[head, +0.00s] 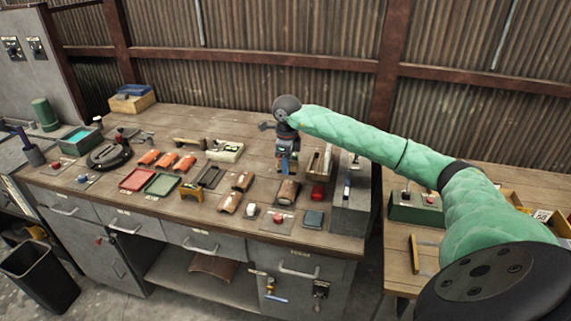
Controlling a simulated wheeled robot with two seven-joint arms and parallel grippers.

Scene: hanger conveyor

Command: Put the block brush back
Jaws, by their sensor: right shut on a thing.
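My right arm reaches in from the right over the workbench (180,118). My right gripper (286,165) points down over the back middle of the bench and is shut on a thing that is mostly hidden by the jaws. It looks like the block brush, but it is too small to make out clearly. A brown block-like item (289,189) lies on the bench just in front of the gripper. My left gripper is not in view.
A long open box (318,162) and a grey metal box (352,200) stand right of the gripper. A red tray (138,179), a green tray (162,184) and several brown and orange pieces lie to the left. A corrugated wall rises behind the bench.

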